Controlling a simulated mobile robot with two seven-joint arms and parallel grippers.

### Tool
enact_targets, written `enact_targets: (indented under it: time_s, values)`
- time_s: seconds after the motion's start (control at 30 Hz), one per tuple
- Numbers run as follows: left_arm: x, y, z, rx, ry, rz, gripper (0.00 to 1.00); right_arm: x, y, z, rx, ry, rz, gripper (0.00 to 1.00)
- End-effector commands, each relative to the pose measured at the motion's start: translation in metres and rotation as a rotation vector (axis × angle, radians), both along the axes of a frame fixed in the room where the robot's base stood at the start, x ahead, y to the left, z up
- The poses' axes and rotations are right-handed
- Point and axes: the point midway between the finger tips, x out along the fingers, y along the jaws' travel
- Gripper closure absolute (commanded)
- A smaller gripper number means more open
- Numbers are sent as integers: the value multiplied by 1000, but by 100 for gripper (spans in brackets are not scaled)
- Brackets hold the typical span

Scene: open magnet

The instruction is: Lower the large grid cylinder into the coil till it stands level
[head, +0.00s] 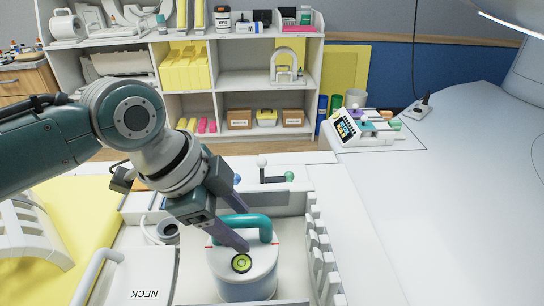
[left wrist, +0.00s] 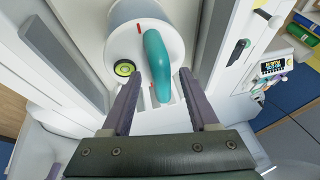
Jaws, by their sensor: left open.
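The large white cylinder (head: 245,283) stands in a white walled bay at the bottom centre of the head view. It has a teal arched handle (head: 245,222) and a round green bubble level (head: 242,263) on top. It also shows in the left wrist view (left wrist: 125,45), with the handle (left wrist: 156,62) and the level (left wrist: 124,68). My left gripper (head: 246,228) is open at the handle. In the left wrist view its fingertips (left wrist: 158,73) lie on either side of the handle, apart from it. I cannot make out the coil for certain. My right gripper is not in view.
White slats (head: 320,250) line the bay's right side. A white box marked NECK (head: 138,280) lies left of the cylinder. A white ribbed shell (head: 28,240) rests on the yellow mat (head: 80,208). A small screened console (head: 346,127) and shelves (head: 230,80) stand behind.

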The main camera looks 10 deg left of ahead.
Motion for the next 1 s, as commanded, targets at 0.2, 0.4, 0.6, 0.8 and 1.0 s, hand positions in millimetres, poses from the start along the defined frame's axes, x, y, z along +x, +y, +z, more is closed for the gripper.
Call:
enact_targets:
  time_s: [0.2, 0.4, 0.6, 0.8, 1.0]
  values:
    - [-3, 3, 2, 5, 5, 0, 39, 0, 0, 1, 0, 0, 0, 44]
    - [-9, 13, 30, 5, -1, 0, 39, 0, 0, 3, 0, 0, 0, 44]
    - [-19, 25, 65, 4, -3, 0, 39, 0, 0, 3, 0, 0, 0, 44]
    - [-26, 31, 86, 0, 0, 1, 39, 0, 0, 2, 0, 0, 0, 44]
    - [-55, 12, 71, -36, 31, 72, 39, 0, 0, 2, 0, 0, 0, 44]
